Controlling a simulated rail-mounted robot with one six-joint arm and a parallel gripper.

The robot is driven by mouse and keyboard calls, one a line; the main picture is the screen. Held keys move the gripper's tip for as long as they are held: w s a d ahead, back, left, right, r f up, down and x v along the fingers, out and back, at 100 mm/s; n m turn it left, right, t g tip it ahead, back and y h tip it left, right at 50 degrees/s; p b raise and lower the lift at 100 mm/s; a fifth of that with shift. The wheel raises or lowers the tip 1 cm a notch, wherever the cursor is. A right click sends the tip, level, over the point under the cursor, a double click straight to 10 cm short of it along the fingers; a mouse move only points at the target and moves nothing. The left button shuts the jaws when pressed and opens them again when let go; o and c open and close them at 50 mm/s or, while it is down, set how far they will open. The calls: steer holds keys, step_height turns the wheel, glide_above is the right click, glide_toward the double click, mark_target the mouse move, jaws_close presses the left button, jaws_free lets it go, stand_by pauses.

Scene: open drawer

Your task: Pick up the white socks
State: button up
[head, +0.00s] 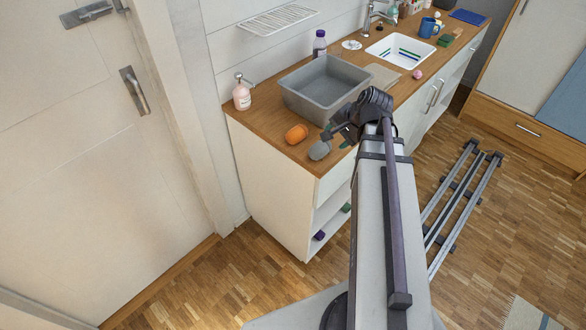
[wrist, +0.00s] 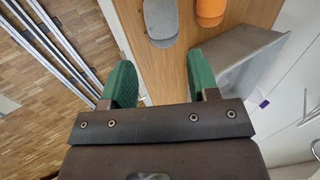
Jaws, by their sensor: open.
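My gripper (head: 336,139) is over the near end of the wooden counter (head: 275,120). In the wrist view, its green fingertips (wrist: 165,75) are spread apart with nothing between them. A grey rounded item (head: 319,151) lies on the counter close by the gripper; it also shows ahead of the fingertips in the wrist view (wrist: 160,18). An orange rounded item (head: 297,134) lies beside it, also at the top of the wrist view (wrist: 211,10). I cannot make out clearly white socks in either view, nor tell whether the grey item is socks.
A grey tub (head: 318,88) stands on the counter behind the gripper. A pink soap bottle (head: 241,96), a purple-capped bottle (head: 319,43), a sink (head: 400,51) and a blue mug (head: 428,27) stand farther off. Small dark items lie on open shelves (head: 328,215) below.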

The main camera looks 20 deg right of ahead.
mark_target(324, 146)
steer(key=b+x, duration=0.2)
steer(key=x, duration=0.1)
steer(key=d+b+x, duration=0.1)
steer(key=b+x, duration=0.2)
steer(key=shift+w+d+f, duration=0.1)
steer(key=shift+w, duration=0.1)
steer(key=b+x, duration=0.4)
steer(key=x, duration=0.1)
steer(key=shift+b, duration=0.35)
steer(key=shift+r, duration=0.25)
steer(key=c, duration=0.6)
step_height(324, 146, up, 10)
steer(key=p, duration=1)
steer(key=shift+r+p, duration=0.15)
steer(key=shift+p, duration=0.2)
